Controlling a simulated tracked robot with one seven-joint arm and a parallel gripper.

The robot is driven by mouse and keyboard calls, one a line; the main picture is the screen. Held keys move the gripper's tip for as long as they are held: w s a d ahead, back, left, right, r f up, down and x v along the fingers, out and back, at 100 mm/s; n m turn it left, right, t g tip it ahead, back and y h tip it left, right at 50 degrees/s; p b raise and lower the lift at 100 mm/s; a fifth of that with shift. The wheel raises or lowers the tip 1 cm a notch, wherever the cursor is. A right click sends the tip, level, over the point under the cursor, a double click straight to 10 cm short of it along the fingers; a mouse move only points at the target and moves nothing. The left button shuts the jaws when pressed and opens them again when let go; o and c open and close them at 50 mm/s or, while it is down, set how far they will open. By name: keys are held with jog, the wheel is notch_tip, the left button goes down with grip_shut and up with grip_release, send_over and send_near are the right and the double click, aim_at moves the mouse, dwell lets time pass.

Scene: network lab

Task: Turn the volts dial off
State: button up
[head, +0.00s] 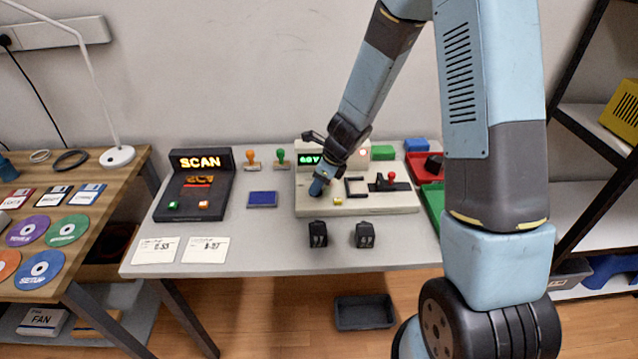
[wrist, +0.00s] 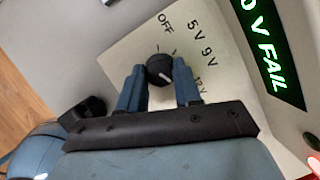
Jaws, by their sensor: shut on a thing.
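The volts dial (wrist: 160,73) is a round black knob with a white pointer mark, on a cream panel (wrist: 130,52) printed OFF, 5 V, 9 V and 12 V. In the wrist view the white mark lies on the side of the knob toward my gripper; I cannot tell surely which label is set. My gripper (wrist: 158,66) has one blue finger on each side of the dial and is shut on it. In the head view my gripper (head: 318,187) is at the left part of the cream tester (head: 390,205), hiding the dial. A green display (wrist: 268,45) reads "0 V FAIL", partly cut off.
A black SCAN unit (head: 195,185) stands left on the grey table (head: 270,245). Two black blocks (head: 318,234) (head: 366,234) sit in front of the tester. Stamps, a blue pad (head: 262,199) and paper cards (head: 206,250) lie left. Red and green trays (head: 433,200) are at right.

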jog(key=n+g, duration=0.1)
jog(key=n, duration=0.3)
jog(key=n+g, duration=0.1)
jog(key=n, duration=0.1)
jog(key=shift+w+n+g, duration=0.3)
jog(key=shift+n, duration=0.1)
jog(key=n+g, duration=0.1)
jog(key=n, duration=0.2)
jog(key=n+g, duration=0.1)
jog(key=n, duration=0.2)
jog(key=shift+w+a+h, duration=0.1)
jog(key=shift+w+h, duration=0.05)
jog(key=shift+h, duration=0.25)
jog(key=n+g+h, duration=0.1)
jog(key=n, duration=0.3)
jog(key=shift+a, duration=0.1)
jog(key=n+h, duration=0.1)
jog(key=n, duration=0.2)
jog(key=shift+w+a+n+g, duration=0.1)
jog(key=shift+n+g, duration=0.2)
jog(key=n+h, duration=0.1)
jog(key=n, duration=0.2)
jog(key=n+h, duration=0.1)
jog(key=n, duration=0.2)
jog(key=shift+a+h, duration=0.2)
jog(key=shift+h, duration=0.2)
jog(key=o, duration=1)
